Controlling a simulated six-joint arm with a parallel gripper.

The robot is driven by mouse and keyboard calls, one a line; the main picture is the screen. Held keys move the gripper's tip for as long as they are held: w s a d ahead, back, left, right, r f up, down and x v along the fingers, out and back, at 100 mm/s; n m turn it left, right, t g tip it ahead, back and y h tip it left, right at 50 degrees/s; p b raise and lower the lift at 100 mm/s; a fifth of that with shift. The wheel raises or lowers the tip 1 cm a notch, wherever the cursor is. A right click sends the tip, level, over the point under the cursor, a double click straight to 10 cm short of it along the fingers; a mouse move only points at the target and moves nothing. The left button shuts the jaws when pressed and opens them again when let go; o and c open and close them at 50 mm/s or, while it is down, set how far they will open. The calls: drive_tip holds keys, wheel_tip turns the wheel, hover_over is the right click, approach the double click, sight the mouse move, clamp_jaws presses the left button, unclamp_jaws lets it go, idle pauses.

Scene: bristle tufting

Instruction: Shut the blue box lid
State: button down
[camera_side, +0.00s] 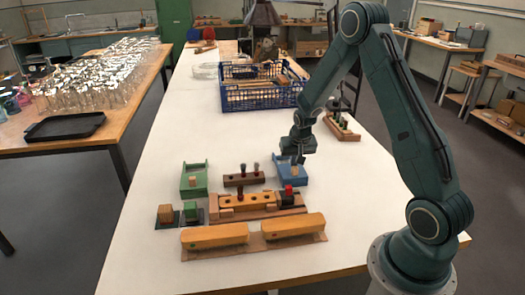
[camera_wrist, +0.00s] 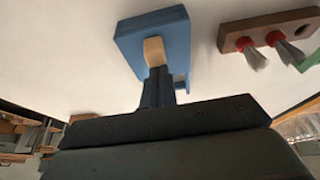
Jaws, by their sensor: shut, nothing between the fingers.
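The blue box (camera_side: 289,175) stands on the white table right of centre in the side view. In the wrist view its blue top (camera_wrist: 180,35) shows with a pale wooden knob (camera_wrist: 154,50). How far the lid is open is hard to tell. My gripper (camera_side: 300,158) is above the box in the side view. In the wrist view my gripper's fingers (camera_wrist: 158,72) are together and empty, with their tips right at the knob. I cannot tell whether they touch it. My gripper and wrist hide part of the box.
A green box (camera_side: 186,182) stands to the left. A brown block with brushes (camera_side: 243,179) stands between the boxes, and it also shows in the wrist view (camera_wrist: 232,39). Yellow blocks (camera_side: 215,236) lie in front. A blue crate (camera_side: 262,98) stands behind. The table's left side is clear.

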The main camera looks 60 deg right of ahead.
drive_tip(key=shift+s+a+f, duration=0.15)
drive_tip(key=shift+f, duration=0.1)
drive_tip(key=shift+w+d+r, duration=0.15)
drive_tip(key=shift+w+d, duration=1.3)
drive_tip(key=shift+w+d+r, duration=0.1)
drive_tip(key=shift+r, duration=0.2)
drive_tip(key=v, duration=0.9)
drive_tip(key=shift+r, duration=0.25)
drive_tip(key=shift+r, duration=0.1)
